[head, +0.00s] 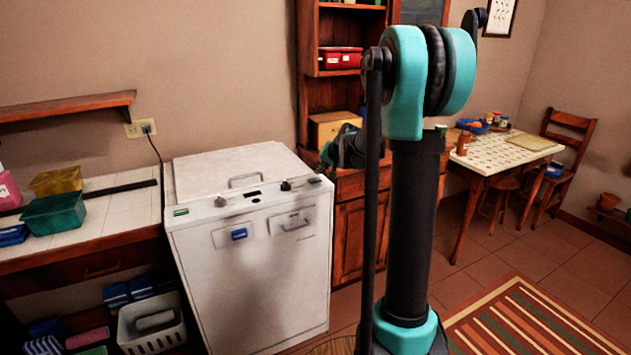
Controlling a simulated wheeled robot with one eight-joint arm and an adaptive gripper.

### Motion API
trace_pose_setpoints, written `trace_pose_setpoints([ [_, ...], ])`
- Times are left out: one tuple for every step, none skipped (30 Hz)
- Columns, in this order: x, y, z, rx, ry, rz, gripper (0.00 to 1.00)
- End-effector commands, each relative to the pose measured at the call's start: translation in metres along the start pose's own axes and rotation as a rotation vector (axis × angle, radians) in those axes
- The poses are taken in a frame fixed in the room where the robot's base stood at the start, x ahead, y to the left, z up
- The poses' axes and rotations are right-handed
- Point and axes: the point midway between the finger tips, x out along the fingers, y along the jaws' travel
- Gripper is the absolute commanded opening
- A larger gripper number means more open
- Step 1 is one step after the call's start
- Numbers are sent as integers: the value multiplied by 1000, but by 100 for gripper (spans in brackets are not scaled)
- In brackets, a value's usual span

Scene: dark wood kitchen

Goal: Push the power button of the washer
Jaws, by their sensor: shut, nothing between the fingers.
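The white washer (250,265) stands left of centre, with its control strip along the top front edge. On the strip are a green patch (181,212), a grey knob (220,202), a dark display (253,194) and a dark knob (286,186). A blue piece (239,234) sits on the front panel. I cannot tell which is the power button. My gripper (328,156), small and dark, shows beside my arm, to the right of the washer's top right corner. It is shut and empty, and appears apart from the washer. My arm hides part of its wrist.
A tiled counter (120,210) with coloured boxes adjoins the washer's left. A wooden cabinet (350,235) stands to its right. A white basket (150,325) sits low at left. A table (500,155) and chair (567,150) are at right. A striped rug (530,320) covers open floor.

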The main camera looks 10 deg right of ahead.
Motion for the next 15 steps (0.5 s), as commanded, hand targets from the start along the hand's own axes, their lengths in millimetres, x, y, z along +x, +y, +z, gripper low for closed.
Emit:
trace_pose_setpoints([
  [-3, -2, -2, 0, 0, 0, 0],
  [-5, -4, -4, 0, 0, 0, 0],
  [-8, -6, -6, 0, 0, 0, 0],
  [-10, -7, -7, 0, 0, 0, 0],
  [-12, -8, -8, 0, 0, 0, 0],
  [-14, -10, -10, 0, 0, 0, 0],
  [-16, -12, -12, 0, 0, 0, 0],
  [-18, -13, -13, 0, 0, 0, 0],
  [-20, -15, -15, 0, 0, 0, 0],
  [-22, -16, -16, 0, 0, 0, 0],
  [-24, -17, -18, 0, 0, 0, 0],
  [-26, -19, -19, 0, 0, 0, 0],
  [-27, -20, -20, 0, 0, 0, 0],
  [-28, -20, -20, 0, 0, 0, 0],
  [-29, -21, -21, 0, 0, 0, 0],
])
